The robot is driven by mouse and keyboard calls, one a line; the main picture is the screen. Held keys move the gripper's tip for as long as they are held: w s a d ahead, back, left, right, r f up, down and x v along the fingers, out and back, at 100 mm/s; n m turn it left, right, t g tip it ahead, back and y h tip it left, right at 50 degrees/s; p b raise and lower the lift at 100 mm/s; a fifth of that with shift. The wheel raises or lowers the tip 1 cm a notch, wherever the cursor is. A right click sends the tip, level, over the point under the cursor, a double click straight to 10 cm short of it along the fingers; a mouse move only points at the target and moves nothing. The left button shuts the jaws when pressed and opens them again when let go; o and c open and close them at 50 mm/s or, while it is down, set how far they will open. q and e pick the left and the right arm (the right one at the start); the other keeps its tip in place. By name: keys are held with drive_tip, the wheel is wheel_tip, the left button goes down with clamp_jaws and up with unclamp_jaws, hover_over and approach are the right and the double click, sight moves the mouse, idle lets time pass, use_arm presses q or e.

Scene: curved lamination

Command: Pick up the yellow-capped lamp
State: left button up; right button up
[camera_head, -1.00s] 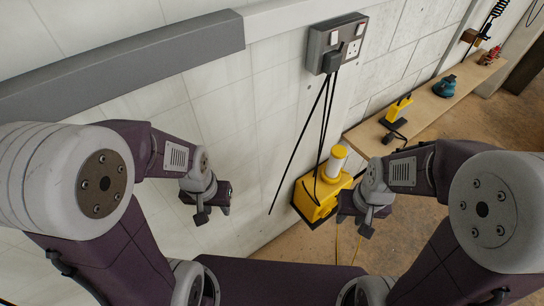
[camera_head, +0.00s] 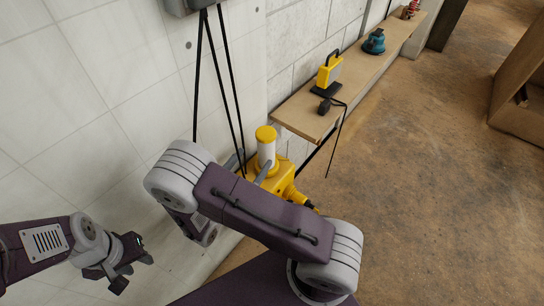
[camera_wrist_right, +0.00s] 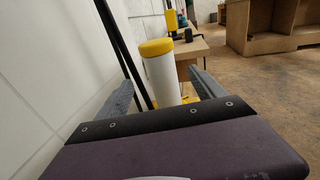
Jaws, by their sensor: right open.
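The yellow-capped lamp (camera_head: 265,146) is a white upright cylinder with a yellow top. It stands at the yellow box (camera_head: 291,184) by the wall. In the right wrist view the lamp (camera_wrist_right: 162,75) stands ahead, between the two grey fingers. My right gripper (camera_wrist_right: 158,80) is open, with one finger on each side of the lamp; I cannot tell whether either touches it. In the head view the right gripper (camera_head: 252,162) is partly hidden behind my arm, and the lamp's lower part is partly covered. My left gripper (camera_head: 126,268) hangs at the lower left, away from the lamp; its opening is unclear.
Black cables (camera_head: 218,85) hang down the wall beside the lamp. A wooden shelf (camera_head: 303,118) to the right holds a yellow work light (camera_head: 328,72) and a teal tool (camera_head: 374,42). A wooden cabinet (camera_head: 518,108) stands at far right. The brown floor between is open.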

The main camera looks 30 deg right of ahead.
sight(262, 148)
drive_tip(key=shift+w+r, duration=0.1)
drive_tip(key=shift+w, duration=0.1)
drive_tip(key=x, duration=0.3)
drive_tip(key=shift+w+d, duration=0.1)
drive_tip(key=shift+d, duration=0.3)
drive_tip(key=b+x, duration=0.1)
drive_tip(key=x, duration=0.4)
drive_tip(key=shift+d, duration=0.2)
drive_tip(key=shift+a, duration=0.1)
clamp_jaws()
